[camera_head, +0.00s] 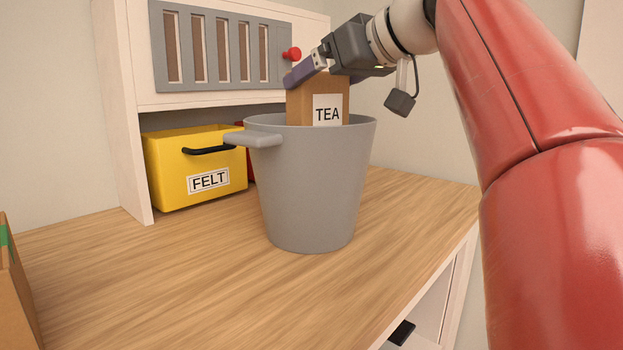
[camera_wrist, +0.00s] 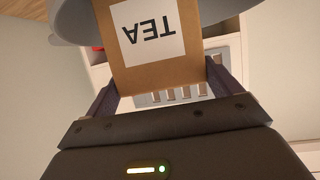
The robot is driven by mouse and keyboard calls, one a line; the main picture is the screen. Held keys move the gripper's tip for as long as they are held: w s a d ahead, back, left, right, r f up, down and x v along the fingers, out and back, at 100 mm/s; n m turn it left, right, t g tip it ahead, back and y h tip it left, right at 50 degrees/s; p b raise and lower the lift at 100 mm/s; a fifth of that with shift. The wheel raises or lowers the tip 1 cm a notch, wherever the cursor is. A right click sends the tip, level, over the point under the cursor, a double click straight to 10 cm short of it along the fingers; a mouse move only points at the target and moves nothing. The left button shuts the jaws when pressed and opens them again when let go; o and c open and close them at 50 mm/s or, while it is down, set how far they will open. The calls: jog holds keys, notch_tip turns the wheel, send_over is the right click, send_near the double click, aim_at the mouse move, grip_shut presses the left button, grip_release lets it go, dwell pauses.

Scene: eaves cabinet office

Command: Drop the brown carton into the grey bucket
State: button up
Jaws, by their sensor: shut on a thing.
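The brown carton (camera_head: 299,106) has a white label reading TEA. My gripper (camera_head: 310,70) is shut on its upper part, and the carton is upright at the mouth of the grey bucket (camera_head: 310,190). The carton's lower part is hidden behind the bucket's front rim, so I cannot tell how far it is from the bucket's floor. In the wrist view the carton (camera_wrist: 152,78) sits between both fingers, with the bucket (camera_wrist: 70,20) around its far end.
The bucket stands on a wooden counter (camera_head: 180,270). A yellow FELT bin (camera_head: 165,172) and a partly hidden red thing stand under a white cabinet with a grey slotted door (camera_head: 210,48) and red knob (camera_head: 291,54). A cardboard box (camera_head: 15,300) is at the left edge.

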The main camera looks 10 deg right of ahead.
jog(key=o, duration=0.9)
jog(key=v, duration=0.7)
jog(key=shift+s+d+r+p, duration=0.15)
jog(key=shift+s+r+p, duration=0.05)
jog(key=shift+s+p, duration=0.15)
jog(key=shift+s, duration=0.1)
